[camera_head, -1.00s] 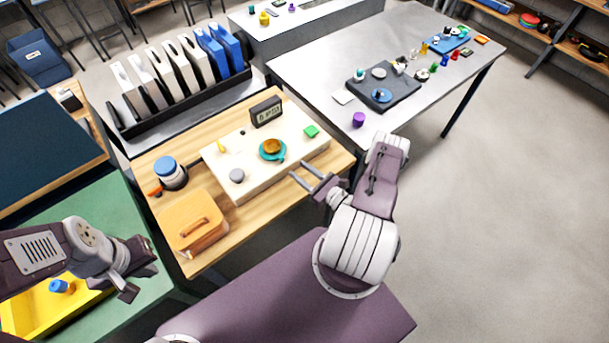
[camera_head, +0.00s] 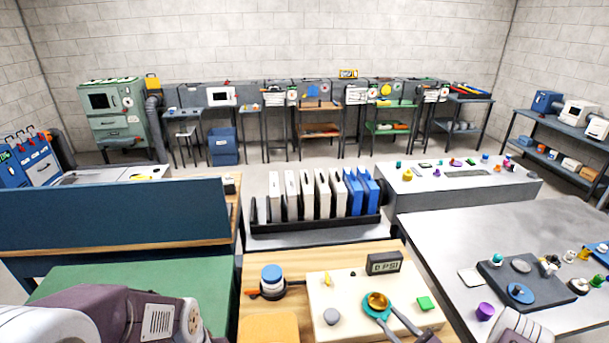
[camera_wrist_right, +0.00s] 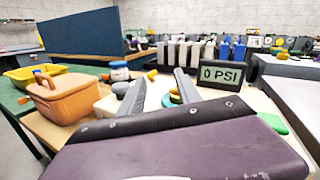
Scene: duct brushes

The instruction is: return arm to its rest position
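My right gripper (camera_head: 386,313) shows at the bottom of the head view, with its two fingers apart and nothing seen between them. In the right wrist view the fingers (camera_wrist_right: 159,80) are also apart. They point over the cream panel (camera_head: 335,290), near a teal ring with a gold cap (camera_head: 377,301). Whether they touch the ring cannot be told. Part of my right arm (camera_head: 508,328) shows at the bottom right. My left arm (camera_head: 110,318) shows at the bottom left, and its gripper is out of view.
The panel carries a gauge reading 0 PSI (camera_head: 384,263), a green block (camera_head: 426,303) and a grey knob (camera_head: 331,316). A blue-lidded jar (camera_head: 272,279) and an orange case (camera_head: 268,328) sit on the wooden table. A rack of binders (camera_head: 315,226) stands behind. A grey table (camera_head: 450,230) is at right.

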